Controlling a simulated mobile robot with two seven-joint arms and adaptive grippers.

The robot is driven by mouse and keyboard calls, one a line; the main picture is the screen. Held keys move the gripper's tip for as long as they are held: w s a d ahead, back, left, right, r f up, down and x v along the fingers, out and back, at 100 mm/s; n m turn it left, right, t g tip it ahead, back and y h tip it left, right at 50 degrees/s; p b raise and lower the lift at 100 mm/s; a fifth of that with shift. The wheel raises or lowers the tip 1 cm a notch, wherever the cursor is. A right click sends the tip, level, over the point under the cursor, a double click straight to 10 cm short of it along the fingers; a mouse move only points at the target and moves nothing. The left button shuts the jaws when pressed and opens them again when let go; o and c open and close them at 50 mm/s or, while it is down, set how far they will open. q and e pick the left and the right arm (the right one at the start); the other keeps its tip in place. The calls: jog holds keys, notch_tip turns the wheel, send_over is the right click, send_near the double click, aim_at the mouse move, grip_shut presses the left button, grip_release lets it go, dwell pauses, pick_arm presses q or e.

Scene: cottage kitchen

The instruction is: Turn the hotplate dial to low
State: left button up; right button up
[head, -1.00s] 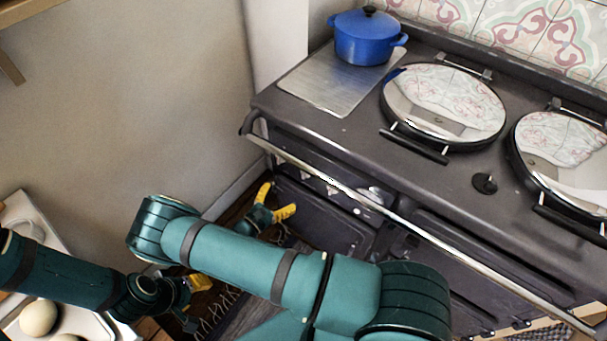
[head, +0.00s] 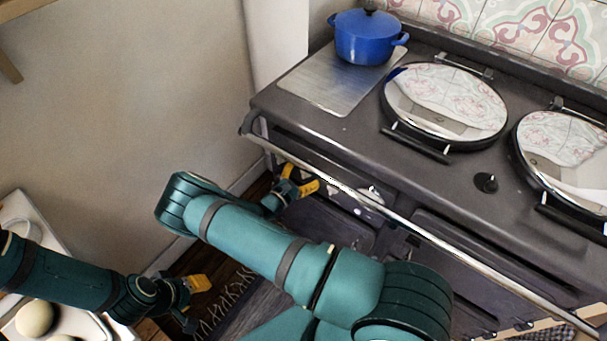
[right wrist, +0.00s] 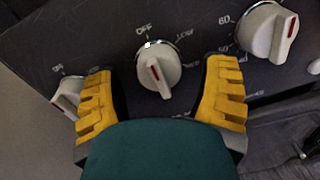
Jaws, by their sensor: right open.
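The hotplate dial (right wrist: 160,70), a white knob with a red line, is on the dark stove front in the right wrist view. OFF is printed above it and LOW to its upper right. Its red line runs nearly upright, tilted slightly; which mark it indicates is unclear. My right gripper (right wrist: 160,100) is open, with one yellow finger on each side of the dial, apart from it as seen. In the head view my right gripper (head: 299,184) is at the stove front below the rail. My left gripper (head: 188,287) is low at left; its jaws are unclear.
Another white knob (right wrist: 68,95) is beside the left finger, and a numbered knob (right wrist: 269,33) is upper right. A metal rail (head: 400,227) runs along the stove front. A blue pot (head: 366,38) and round lids (head: 445,102) are on top.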

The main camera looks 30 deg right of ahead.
jog(key=c, duration=1.2)
jog(key=shift+m, duration=0.3)
jog(key=m, duration=0.2)
jog(key=m+p, duration=0.1)
jog(key=m, duration=0.2)
jog(key=shift+w+r, duration=0.1)
jog(key=shift+r, duration=0.1)
jog(key=m+p, duration=0.1)
jog(key=m, duration=0.4)
jog(key=shift+w+r+m+y+p, duration=0.1)
jog(key=shift+m+y+p, duration=0.2)
jog(key=shift+y+p, duration=0.1)
jog(key=shift+m, duration=0.3)
jog(key=o, duration=1.2)
